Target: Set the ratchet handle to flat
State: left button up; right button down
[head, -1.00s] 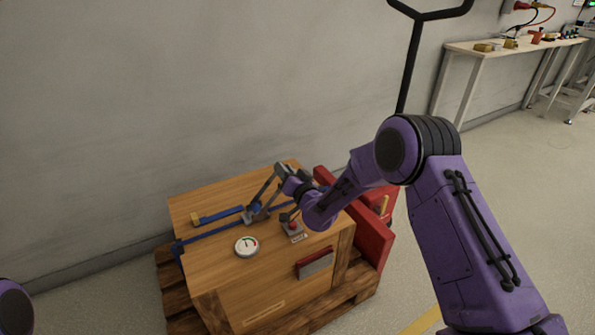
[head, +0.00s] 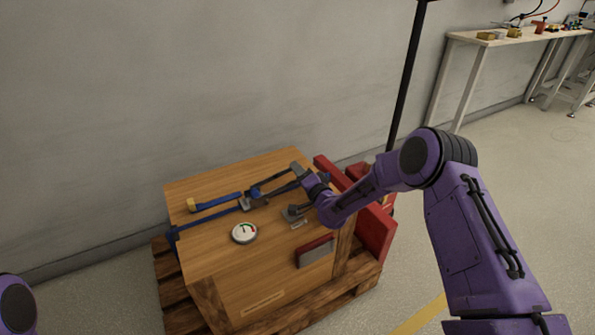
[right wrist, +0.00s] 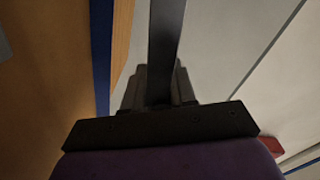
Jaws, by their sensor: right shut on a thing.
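The ratchet handle (head: 277,185) is a dark bar on the ratchet (head: 254,196), which sits on the blue strap (head: 210,228) across the wooden crate top. The handle slopes up slightly to the right from the ratchet. My right gripper (head: 299,172) is shut on the far end of the handle, above the crate's right part. In the right wrist view the dark handle bar (right wrist: 166,45) runs down between the fingers, whose tips are partly hidden. My left gripper is out of view.
A round dial (head: 244,233) and a small grey fitting (head: 295,213) are on the crate (head: 205,262) near the handle. The crate stands on a wooden pallet (head: 170,288). Red equipment (head: 374,230) stands close on the right. The wall is behind.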

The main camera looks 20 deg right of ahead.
jog(key=shift+f, duration=0.2)
jog(key=c, duration=1)
grip_release()
jog(key=shift+d, duration=0.1)
jog(key=s, duration=0.3)
jog(key=s+p, duration=0.1)
jog(key=s, duration=0.2)
jog(key=s+p, duration=0.1)
jog(key=s, duration=0.2)
jog(key=shift+s+d+r, duration=0.1)
jog(key=shift+s+d, duration=0.1)
jog(key=shift+d, duration=0.2)
jog(key=shift+s, duration=0.6)
